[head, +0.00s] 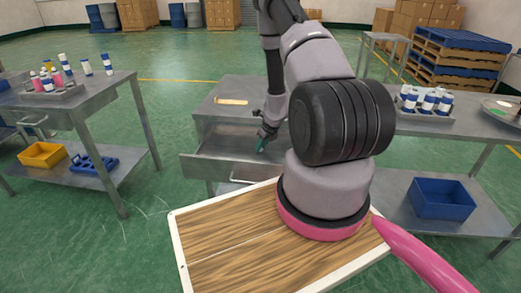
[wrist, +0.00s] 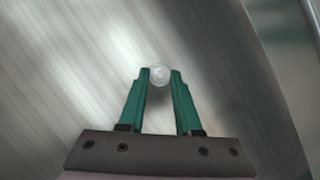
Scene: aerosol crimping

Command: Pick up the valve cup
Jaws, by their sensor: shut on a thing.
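The valve cup (wrist: 160,74) shows in the wrist view as a small, pale, round piece between the tips of my gripper (wrist: 160,82). The green fingers are shut on it from both sides. Below it is a brushed metal surface; I cannot tell whether the cup touches it. In the head view my gripper (head: 262,141) reaches down into the open drawer (head: 215,148) of the metal cabinet. The cup is too small to make out there.
The drawer's front wall stands near my gripper. A tan item (head: 232,101) lies on the cabinet top. At right, a table holds a tray of cans (head: 425,105), with a blue bin (head: 442,199) below. At left, a table (head: 70,98) holds bottles, with a yellow bin (head: 42,155) beneath.

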